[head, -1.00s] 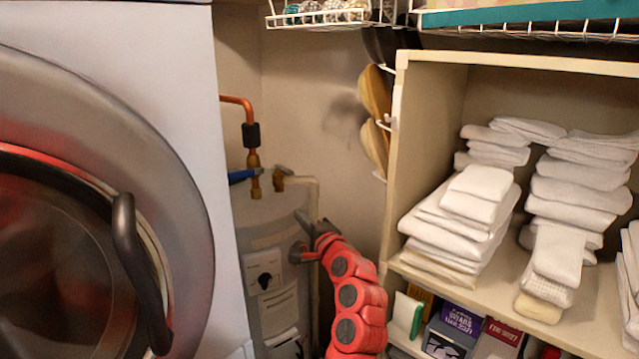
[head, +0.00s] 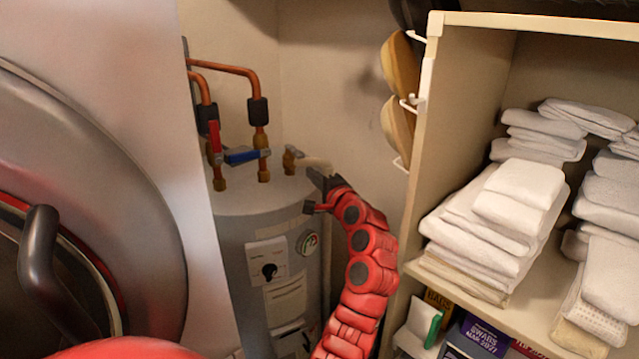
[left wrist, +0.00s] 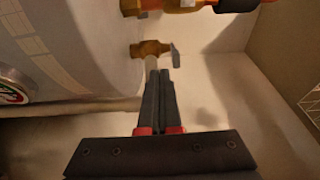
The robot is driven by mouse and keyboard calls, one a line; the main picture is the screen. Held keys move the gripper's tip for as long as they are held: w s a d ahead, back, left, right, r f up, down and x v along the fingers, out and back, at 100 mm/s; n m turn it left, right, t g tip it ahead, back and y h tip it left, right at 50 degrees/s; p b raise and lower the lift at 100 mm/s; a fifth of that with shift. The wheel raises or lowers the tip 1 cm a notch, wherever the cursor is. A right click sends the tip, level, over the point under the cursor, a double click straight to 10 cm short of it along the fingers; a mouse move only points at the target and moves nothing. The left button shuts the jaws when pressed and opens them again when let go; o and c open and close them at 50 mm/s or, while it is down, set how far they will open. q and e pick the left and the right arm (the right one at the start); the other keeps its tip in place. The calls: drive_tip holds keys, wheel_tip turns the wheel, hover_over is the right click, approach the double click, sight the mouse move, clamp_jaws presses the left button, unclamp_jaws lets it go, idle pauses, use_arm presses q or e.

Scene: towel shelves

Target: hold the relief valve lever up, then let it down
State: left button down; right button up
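The relief valve (head: 290,158) is a small brass fitting on top of the grey water heater (head: 235,250), with a pale pipe (head: 316,163) running right from it. In the left wrist view the brass valve (left wrist: 148,49) has a small grey lever (left wrist: 174,56) at its right end. My left gripper (head: 316,186) is at the tank's upper right edge, just below the pipe. In the wrist view its dark fingers (left wrist: 160,76) lie close together, tips just below the lever. I cannot tell whether they touch it. My right gripper is not in view.
Copper pipes (head: 230,68) with red (head: 214,138) and blue (head: 241,155) handles rise left of the valve. A washer (head: 150,130) stands at the left. A shelf unit (head: 430,130) with folded white towels (head: 490,230) stands close on the right.

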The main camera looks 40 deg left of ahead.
sight(302, 155)
use_arm(q)
drive_tip(key=b+x, duration=0.1)
drive_tip(key=x, duration=0.3)
drive_tip(key=shift+a, duration=0.2)
drive_tip(key=shift+b+x, duration=0.3)
drive_tip(key=shift+x, duration=0.85)
drive_tip(key=shift+w+a+r+p, duration=0.15)
drive_tip(key=shift+r+p, duration=0.25)
drive_tip(key=shift+r, duration=0.35)
drive_tip(key=shift+w+a+r+p, duration=0.1)
drive_tip(key=shift+a+r+p, duration=0.1)
drive_tip(key=shift+r+p, duration=0.4)
drive_tip(key=shift+a+r, duration=0.2)
drive_tip(key=shift+r, duration=0.35)
drive_tip(key=shift+a+r, duration=0.2)
drive_tip(key=shift+r, duration=0.3)
drive_tip(key=shift+w, duration=0.1)
drive_tip(key=shift+f, duration=0.1)
